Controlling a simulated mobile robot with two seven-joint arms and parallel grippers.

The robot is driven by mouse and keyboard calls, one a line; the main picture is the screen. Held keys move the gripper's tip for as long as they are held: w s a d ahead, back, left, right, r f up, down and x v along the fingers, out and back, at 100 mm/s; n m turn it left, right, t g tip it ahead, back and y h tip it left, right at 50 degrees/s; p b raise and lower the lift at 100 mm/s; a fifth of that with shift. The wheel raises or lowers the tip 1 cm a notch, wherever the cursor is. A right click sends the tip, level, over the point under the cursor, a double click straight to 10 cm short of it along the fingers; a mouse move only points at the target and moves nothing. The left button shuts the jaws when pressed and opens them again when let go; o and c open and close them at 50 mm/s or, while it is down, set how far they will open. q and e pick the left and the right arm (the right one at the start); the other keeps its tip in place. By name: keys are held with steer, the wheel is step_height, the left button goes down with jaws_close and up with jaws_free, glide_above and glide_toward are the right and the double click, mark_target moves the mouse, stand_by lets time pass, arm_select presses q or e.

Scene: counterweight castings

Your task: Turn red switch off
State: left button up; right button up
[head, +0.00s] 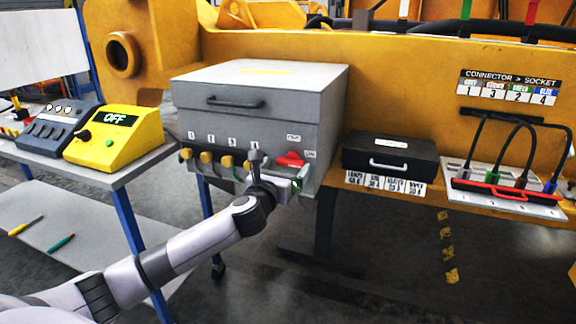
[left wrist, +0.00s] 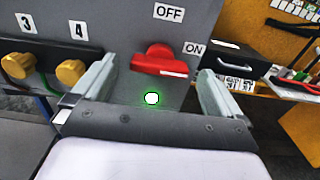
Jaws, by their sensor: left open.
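The red switch (head: 290,159) is on the front of a grey metal box (head: 262,82). In the left wrist view the red switch (left wrist: 158,58) lies level, its white-marked end pointing right, just under the ON label (left wrist: 195,48). The OFF label (left wrist: 169,13) is above it. My left gripper (head: 277,171) is at the front of the box. In the left wrist view its open fingers (left wrist: 157,72) are on either side of the switch, with nothing between them. I cannot tell whether they touch it. My right gripper is not in view.
Yellow numbered knobs (left wrist: 72,72) stand left of the switch. A glowing green light (left wrist: 152,98) is below it. A yellow box reading OFF (head: 114,137) stands on the left bench. A black case (head: 390,157) and a cable panel (head: 510,197) are at the right.

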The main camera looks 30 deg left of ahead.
mark_target(291, 162)
arm_select(q)
steer(key=shift+x, duration=1.15)
steer(key=shift+d, duration=0.1)
steer(key=c, duration=1)
